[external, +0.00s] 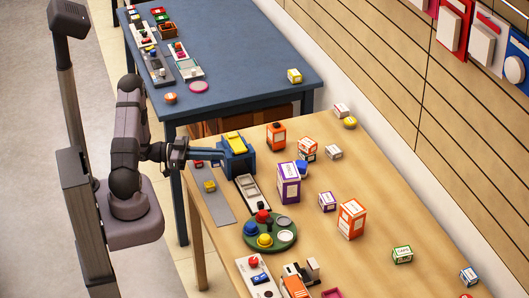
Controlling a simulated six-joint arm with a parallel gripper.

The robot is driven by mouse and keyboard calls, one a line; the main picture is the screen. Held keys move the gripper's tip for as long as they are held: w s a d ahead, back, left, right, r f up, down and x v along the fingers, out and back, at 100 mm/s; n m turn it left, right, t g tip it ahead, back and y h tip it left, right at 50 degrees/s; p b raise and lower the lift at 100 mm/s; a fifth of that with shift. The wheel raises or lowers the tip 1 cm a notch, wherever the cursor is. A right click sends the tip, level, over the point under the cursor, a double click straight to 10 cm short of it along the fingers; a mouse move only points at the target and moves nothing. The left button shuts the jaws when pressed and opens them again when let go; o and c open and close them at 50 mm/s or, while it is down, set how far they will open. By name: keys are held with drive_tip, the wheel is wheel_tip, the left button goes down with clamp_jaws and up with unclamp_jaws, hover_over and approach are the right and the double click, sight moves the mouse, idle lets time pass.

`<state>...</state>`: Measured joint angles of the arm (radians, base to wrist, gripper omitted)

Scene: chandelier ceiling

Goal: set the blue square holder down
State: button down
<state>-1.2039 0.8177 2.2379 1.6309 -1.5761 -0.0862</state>
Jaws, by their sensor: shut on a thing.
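The blue square holder (238,165) shows in the external view at the far left part of the wooden table, with a yellow piece (235,140) at its top. My gripper (218,155) is shut on the holder and reaches it from the left. The holder is over the table's far left area, by the end of a grey and white tray. I cannot tell whether its underside touches the table. The gripper's fingertips are partly hidden against the holder.
A grey strip with a yellow block (209,186) and a white-slotted tray (251,191) lie nearby. An orange box (276,136) and a purple-white box (288,184) stand to the right. A green round tray (283,237) lies nearer. The blue table (245,75) is behind.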

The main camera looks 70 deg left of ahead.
drive_tip(key=shift+m+g+h, duration=0.3)
drive_tip(key=shift+m+h, duration=0.2)
drive_tip(key=shift+h, duration=0.2)
drive_tip(key=d+f+p, duration=0.1)
drive_tip(key=d+f, duration=0.1)
drive_tip(key=d, duration=0.4)
drive_tip(key=w+d+f+p, duration=0.1)
drive_tip(key=d+f, duration=0.1)
drive_tip(key=d, duration=0.4)
drive_tip(key=w+d+f+p, duration=0.1)
drive_tip(key=d+f, duration=0.1)
drive_tip(key=d, duration=0.3)
drive_tip(key=shift+d+f, duration=0.25)
drive_tip(key=shift+d, duration=0.15)
drive_tip(key=s+a+r+b, duration=0.1)
drive_tip(key=a+r, duration=0.1)
drive_tip(key=a, duration=0.5)
drive_tip(key=s+a+r+n+y+b, duration=0.1)
drive_tip(key=s+a+r+b, duration=0.1)
drive_tip(key=a, duration=0.6)
drive_tip(key=s+a+r+y+b, duration=0.1)
drive_tip(key=s+a+r, duration=0.1)
drive_tip(key=a, duration=0.5)
drive_tip(key=shift+a+r+t+b, duration=0.25)
drive_tip(key=shift+r+t+b, duration=0.15)
drive_tip(key=shift+r, duration=0.5)
